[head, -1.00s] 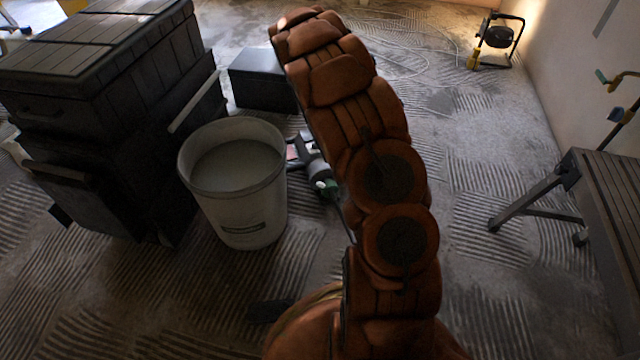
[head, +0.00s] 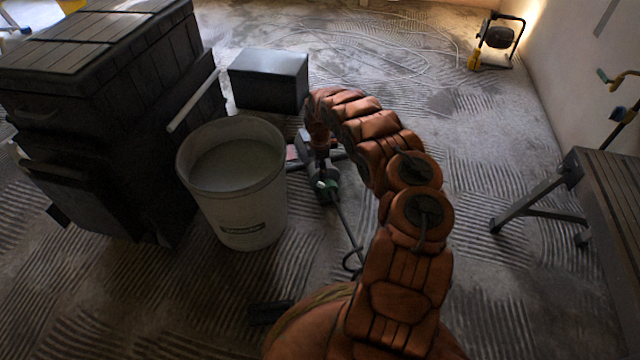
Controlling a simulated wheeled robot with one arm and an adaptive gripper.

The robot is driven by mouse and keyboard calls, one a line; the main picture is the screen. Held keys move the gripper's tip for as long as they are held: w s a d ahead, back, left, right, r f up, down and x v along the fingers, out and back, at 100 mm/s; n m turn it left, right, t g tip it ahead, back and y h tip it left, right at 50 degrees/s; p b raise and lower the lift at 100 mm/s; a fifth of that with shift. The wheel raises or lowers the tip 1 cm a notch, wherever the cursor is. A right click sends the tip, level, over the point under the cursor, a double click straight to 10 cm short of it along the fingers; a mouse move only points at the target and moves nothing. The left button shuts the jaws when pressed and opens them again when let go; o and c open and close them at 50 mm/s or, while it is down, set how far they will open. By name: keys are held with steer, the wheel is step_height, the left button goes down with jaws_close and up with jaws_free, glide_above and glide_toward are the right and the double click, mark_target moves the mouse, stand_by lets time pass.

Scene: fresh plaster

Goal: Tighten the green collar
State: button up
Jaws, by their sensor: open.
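The green collar (head: 327,185) is a small band on a grey and dark mixer-like tool (head: 329,195), just right of the bucket. A thin dark shaft (head: 347,232) runs from the collar towards the lower right and ends in a curved loop near the floor. My orange arm arches over from the right. My gripper (head: 320,150) points down at the tool's upper part, a little above and behind the collar in the picture. It is open, small and dark. I cannot tell whether its fingers touch the tool.
A white bucket (head: 250,212) of greyish contents stands close left of the tool. A black stacked toolbox (head: 95,110) is farther left, and a dark box (head: 268,80) lies behind. A workbench (head: 610,195) is at the right. The ridged floor between is open.

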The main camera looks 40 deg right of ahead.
mark_target(320, 182)
steer(key=shift+w+a+f, duration=0.1)
steer(key=shift+w+f, duration=0.1)
steer(key=shift+f, duration=0.25)
step_height(320, 182, down, 8)
steer(key=b, duration=0.3)
steer(key=shift+r+b, duration=0.15)
steer(key=shift+b, duration=0.15)
steer(key=shift+c, duration=0.3)
jaws_close()
